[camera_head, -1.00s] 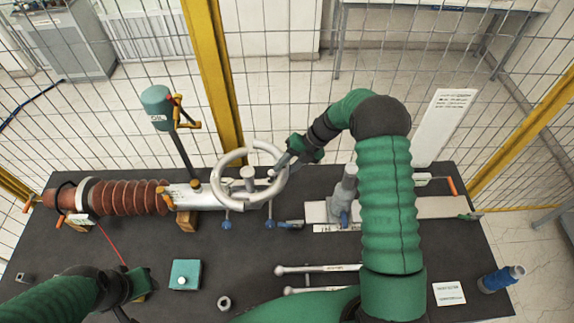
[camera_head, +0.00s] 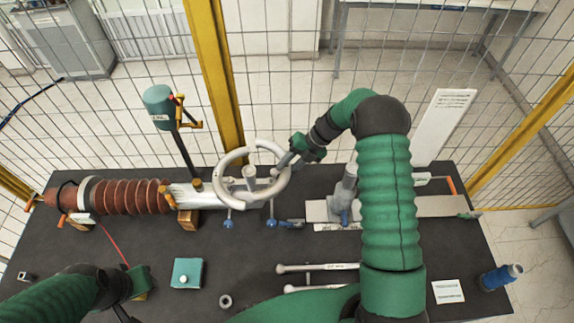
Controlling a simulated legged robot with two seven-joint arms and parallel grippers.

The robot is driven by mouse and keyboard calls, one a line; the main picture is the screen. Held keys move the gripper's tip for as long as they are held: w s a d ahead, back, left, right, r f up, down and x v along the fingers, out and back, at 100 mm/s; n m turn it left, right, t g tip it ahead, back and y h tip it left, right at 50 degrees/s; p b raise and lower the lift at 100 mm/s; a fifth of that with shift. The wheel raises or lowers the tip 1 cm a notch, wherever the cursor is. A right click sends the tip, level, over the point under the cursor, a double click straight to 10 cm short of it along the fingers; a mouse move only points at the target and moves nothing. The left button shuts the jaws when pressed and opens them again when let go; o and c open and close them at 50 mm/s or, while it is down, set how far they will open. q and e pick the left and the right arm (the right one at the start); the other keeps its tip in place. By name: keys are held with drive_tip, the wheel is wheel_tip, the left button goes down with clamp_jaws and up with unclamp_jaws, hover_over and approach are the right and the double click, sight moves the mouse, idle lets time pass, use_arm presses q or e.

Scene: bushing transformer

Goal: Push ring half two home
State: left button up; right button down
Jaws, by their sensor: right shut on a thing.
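A pale silver ring in two halves stands around the short post at the right end of the bushing (camera_head: 125,197). One half (camera_head: 222,185) lies on the left. The other half (camera_head: 285,181) lies on the right, and a narrow gap shows between them at the top. My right gripper (camera_head: 285,161) is shut on the right-hand half at its upper right side. Whether the halves touch at the bottom is hard to tell. My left gripper (camera_head: 140,284) is low at the left over the table, away from the ring; its jaws are too unclear to read.
A green-topped tool (camera_head: 158,100) on a dark post rises behind the bushing. A teal box (camera_head: 187,273), a nut (camera_head: 225,301) and a long wrench (camera_head: 318,268) lie on the black table. A blue bottle (camera_head: 500,279) is at the right edge. Wire fencing stands behind.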

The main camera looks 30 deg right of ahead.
use_arm(q)
drive_tip(key=shift+a, duration=0.6)
use_arm(e)
drive_tip(key=shift+a+r, duration=0.15)
drive_tip(key=shift+a, duration=0.35)
drive_tip(key=shift+d+p, duration=0.15)
drive_tip(key=shift+p, duration=0.2)
use_arm(q)
drive_tip(key=shift+d+r, duration=0.3)
drive_tip(key=shift+d, duration=0.15)
use_arm(e)
drive_tip(key=shift+d, duration=0.15)
use_arm(q)
drive_tip(key=shift+a+f, duration=0.1)
drive_tip(key=shift+a, duration=0.1)
use_arm(e)
drive_tip(key=shift+a+f, duration=0.25)
use_arm(q)
drive_tip(key=shift+f+b, duration=0.15)
drive_tip(key=shift+b, duration=0.15)
use_arm(e)
drive_tip(key=shift+f, duration=0.35)
drive_tip(key=shift+d+r+p, duration=0.15)
drive_tip(key=shift+r+p, duration=0.2)
drive_tip(key=shift+p, duration=0.2)
use_arm(q)
drive_tip(key=shift+d+r, duration=0.1)
drive_tip(key=shift+r, duration=0.4)
